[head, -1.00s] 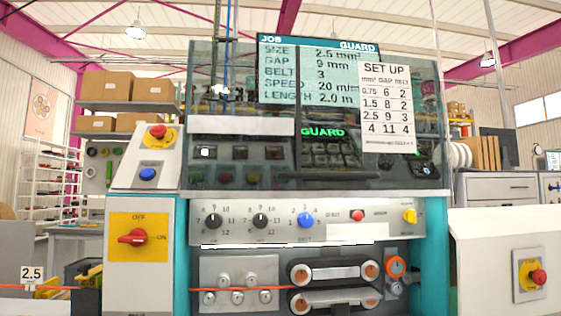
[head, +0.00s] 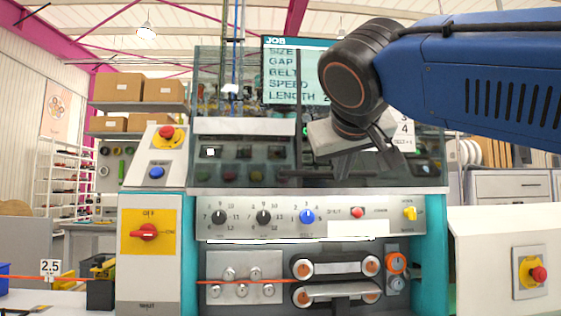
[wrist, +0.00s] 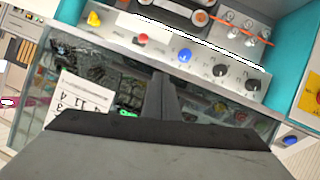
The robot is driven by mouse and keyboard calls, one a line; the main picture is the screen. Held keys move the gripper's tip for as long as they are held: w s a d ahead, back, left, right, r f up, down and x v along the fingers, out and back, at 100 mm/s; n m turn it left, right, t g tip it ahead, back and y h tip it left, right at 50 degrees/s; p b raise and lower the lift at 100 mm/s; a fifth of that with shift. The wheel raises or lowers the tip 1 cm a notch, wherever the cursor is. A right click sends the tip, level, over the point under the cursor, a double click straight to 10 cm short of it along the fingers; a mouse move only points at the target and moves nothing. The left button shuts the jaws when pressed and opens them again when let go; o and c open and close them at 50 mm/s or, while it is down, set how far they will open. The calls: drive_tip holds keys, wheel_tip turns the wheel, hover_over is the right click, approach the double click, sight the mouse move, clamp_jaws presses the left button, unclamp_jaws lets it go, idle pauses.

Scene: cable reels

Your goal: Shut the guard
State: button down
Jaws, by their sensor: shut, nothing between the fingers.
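The guard (head: 240,172) is a tinted see-through panel across the upper front of the machine, also in the wrist view (wrist: 95,60). Its lower edge lies just above the knob panel in the head view. I cannot tell whether it is fully shut. A dark handle bar low on it is partly hidden behind my gripper. My gripper (head: 343,170) is in front of the guard's right half, fingers pointing down. The fingers also show in the wrist view (wrist: 161,80), together and empty. Contact with the guard cannot be made out.
The knob panel (head: 330,232) runs below the guard, with rollers and an orange cable beneath. A red-and-yellow switch (head: 146,232) is on the left cabinet. An emergency button (head: 538,274) is on the white box at right. My arm hides much of the job screen (head: 283,75).

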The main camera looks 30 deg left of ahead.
drive_tip(key=s+a+r+y, duration=0.3)
drive_tip(key=s+a+r, duration=0.5)
drive_tip(key=a+r, duration=0.15)
approach(279, 167)
drive_tip(key=shift+n+t, duration=0.3)
drive_tip(key=shift+n, duration=0.1)
drive_tip(key=w+a+r, duration=0.2)
drive_tip(key=w+a, duration=0.1)
drive_tip(key=shift+w+a+r, duration=0.2)
drive_tip(key=shift+w+a, duration=0.1)
drive_tip(key=shift+w, duration=0.05)
drive_tip(key=shift+w+f, duration=0.2)
drive_tip(key=shift+w+d+f, duration=0.1)
drive_tip(key=shift+d+f, duration=0.05)
drive_tip(key=shift+f, duration=0.75)
drive_tip(key=shift+w+d+f, duration=0.1)
drive_tip(key=shift+d+f, duration=0.05)
drive_tip(key=shift+f, duration=0.75)
